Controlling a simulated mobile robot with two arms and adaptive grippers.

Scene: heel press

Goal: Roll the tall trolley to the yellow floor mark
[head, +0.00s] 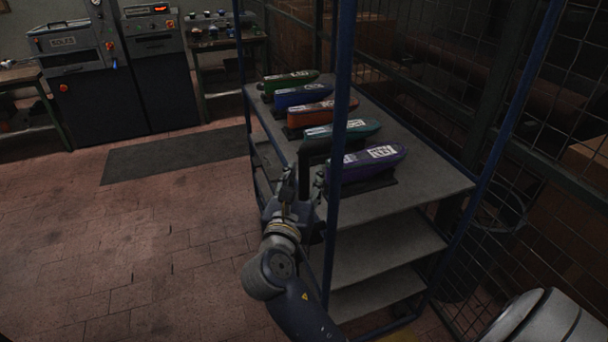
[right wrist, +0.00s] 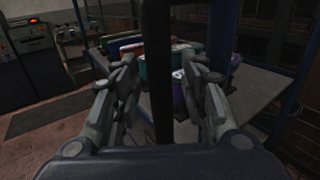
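The tall trolley (head: 425,190) has blue posts and grey shelves and stands right of centre in the head view. A dark upright handle bar (head: 304,165) is on its near left side. My right gripper (head: 303,184) is at this bar. In the right wrist view the bar (right wrist: 160,80) runs between the two spread fingers of the gripper (right wrist: 163,62), with gaps on both sides. A small yellow patch (head: 403,336) shows on the floor below the trolley at the bottom edge; I cannot tell if it is the mark. My left gripper is out of view.
Several coloured shoe lasts, one of them purple (head: 370,163), stand on the trolley's top shelf. A wire mesh fence (head: 560,110) is close on the right. Machines (head: 120,75) stand at the back left, with a dark mat (head: 180,158) in front. The brick floor at left is clear.

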